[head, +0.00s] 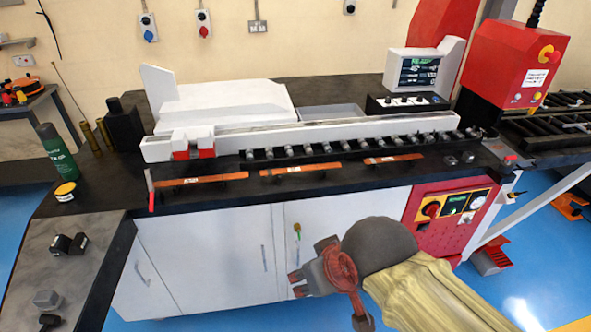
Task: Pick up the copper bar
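Three copper bars lie in a row along the front of the black bench top: a long left bar (205,180), a middle bar (300,170) and a shorter right bar (394,159). Each seems to rest on small dark supports. My gripper (297,284) is at the lower middle, in front of the white cabinet doors and apart from all the bars. Its fingers point left; the view is too small to tell how far apart they are. No bar shows at the gripper.
The bending machine's white rail (330,135) and roller row (350,148) run behind the bars. A red control panel (447,215) is on the cabinet front. A green spray can (55,150) and yellow-lidded tin (66,191) stand left. A side table (75,270) is at lower left.

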